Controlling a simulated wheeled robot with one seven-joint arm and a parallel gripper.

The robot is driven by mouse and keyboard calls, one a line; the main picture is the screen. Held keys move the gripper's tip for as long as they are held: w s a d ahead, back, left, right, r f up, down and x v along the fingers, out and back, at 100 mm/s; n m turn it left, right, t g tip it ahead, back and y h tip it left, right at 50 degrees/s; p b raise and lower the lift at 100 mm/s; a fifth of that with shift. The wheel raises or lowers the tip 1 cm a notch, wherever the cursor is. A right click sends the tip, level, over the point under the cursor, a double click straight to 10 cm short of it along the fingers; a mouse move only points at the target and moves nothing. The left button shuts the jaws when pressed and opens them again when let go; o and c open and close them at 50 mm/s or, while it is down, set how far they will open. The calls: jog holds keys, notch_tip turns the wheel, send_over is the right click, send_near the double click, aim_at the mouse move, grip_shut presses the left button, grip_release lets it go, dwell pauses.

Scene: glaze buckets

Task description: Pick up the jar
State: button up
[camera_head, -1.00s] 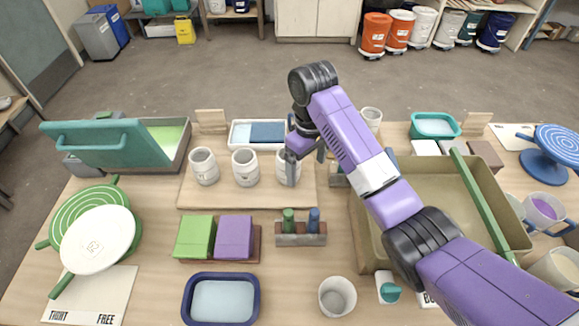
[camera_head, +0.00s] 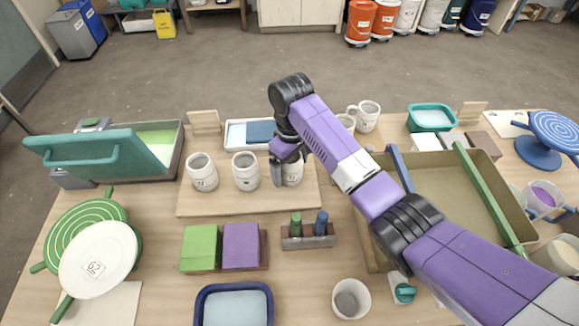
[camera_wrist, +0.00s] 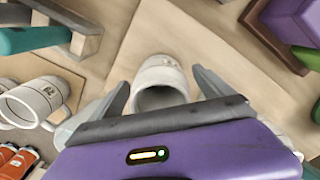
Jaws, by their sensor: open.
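Three whitish jars stand upright in a row on a wooden board (camera_head: 240,205): a left jar (camera_head: 203,174), a middle jar (camera_head: 246,173) and a right jar (camera_head: 293,173). My gripper (camera_head: 290,172) is open and pointing down at the right jar, partly hiding it. In the wrist view this jar (camera_wrist: 160,78) lies between the two spread fingers of my gripper (camera_wrist: 160,86), its open mouth partly hidden by the gripper body. I cannot tell whether a finger touches it.
A small rack with green and blue bottles (camera_head: 308,238) and green (camera_head: 201,248) and purple (camera_head: 241,246) blocks stand in front. A large tan tray (camera_head: 440,190) lies right, under my arm. A handled mug (camera_head: 367,117) stands behind.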

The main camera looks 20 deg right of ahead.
jog(key=shift+f, duration=1.35)
jog(key=c, duration=1.8)
jog(key=shift+r, duration=0.1)
jog(key=shift+c, duration=0.2)
